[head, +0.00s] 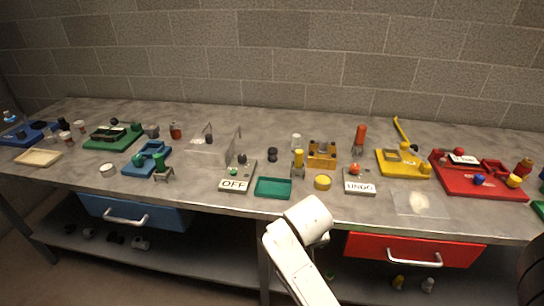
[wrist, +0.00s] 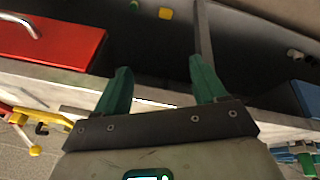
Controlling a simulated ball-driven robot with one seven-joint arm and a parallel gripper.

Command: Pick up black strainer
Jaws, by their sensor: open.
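I cannot pick out the black strainer for certain. A small black piece (head: 272,155) stands on the bench behind the green tray and may be it, but it is too small to tell. In the wrist view my gripper (wrist: 160,63) has its two green fingers spread apart with nothing between them. In the head view my white arm rises in front of the bench's front edge, and the fingers cannot be made out there. The small black piece is beyond the arm, further back on the bench. No strainer shows in the wrist view.
The grey bench (head: 340,205) is crowded. An OFF block (head: 237,182), a green tray (head: 273,188), an UNDO block (head: 359,187) and a yellow cylinder (head: 322,182) stand along the front. A clear tray (head: 205,150) stands behind. Red (head: 412,249) and blue (head: 135,213) drawers hang below.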

